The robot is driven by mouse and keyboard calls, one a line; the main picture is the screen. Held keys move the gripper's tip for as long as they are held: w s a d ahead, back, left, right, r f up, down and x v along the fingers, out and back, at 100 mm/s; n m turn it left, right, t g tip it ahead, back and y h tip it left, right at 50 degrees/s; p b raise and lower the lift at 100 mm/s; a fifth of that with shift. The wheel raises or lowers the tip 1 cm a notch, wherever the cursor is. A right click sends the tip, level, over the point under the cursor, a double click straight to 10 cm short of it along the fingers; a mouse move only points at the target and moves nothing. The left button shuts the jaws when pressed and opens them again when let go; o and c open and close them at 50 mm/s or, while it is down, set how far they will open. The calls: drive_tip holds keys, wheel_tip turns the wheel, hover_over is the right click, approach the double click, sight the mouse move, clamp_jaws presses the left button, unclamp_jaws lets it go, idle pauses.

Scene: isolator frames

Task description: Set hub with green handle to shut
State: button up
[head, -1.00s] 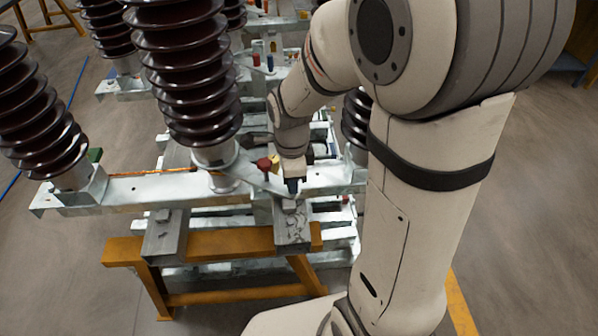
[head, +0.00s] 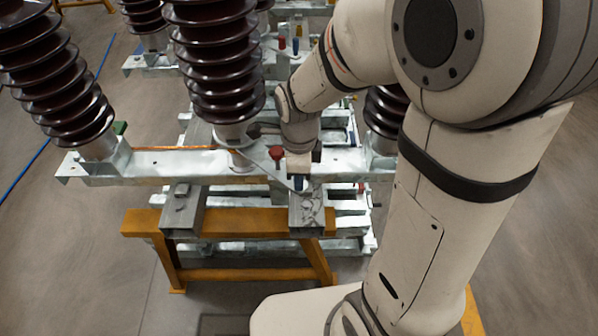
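A small green piece (head: 119,128), which looks like the green handle, shows at the left end of the near metal beam (head: 175,165), partly hidden behind the base of the left brown insulator. The hub it belongs to and its setting cannot be made out. My gripper (head: 298,182) points down at the beam's right part, beside a red handle (head: 277,153), well to the right of the green piece. A dark blue bit shows at its tip. Whether its fingers are open or shut, or touch anything, cannot be told.
Ribbed brown insulators (head: 215,65) rise from the beam. An orange trestle (head: 240,222) carries the beam's grey supports. More frames and coloured handles stand behind. A blue cable (head: 40,150) lies on the clear floor at left.

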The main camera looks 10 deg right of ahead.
drive_tip(key=shift+o, duration=0.7)
drive_tip(key=shift+s+a, duration=0.1)
drive_tip(key=shift+a, duration=0.05)
drive_tip(key=shift+o, duration=1)
wheel_tip(320, 180, up, 8)
drive_tip(key=shift+f, duration=0.1)
drive_tip(key=s+d+r+n+t, duration=0.2)
drive_tip(key=s+d+n, duration=0.6)
drive_tip(key=n, duration=1.1)
drive_tip(key=shift+s+d+r+n+t, duration=0.3)
drive_tip(key=shift+r+n, duration=0.1)
drive_tip(key=shift+r, duration=0.45)
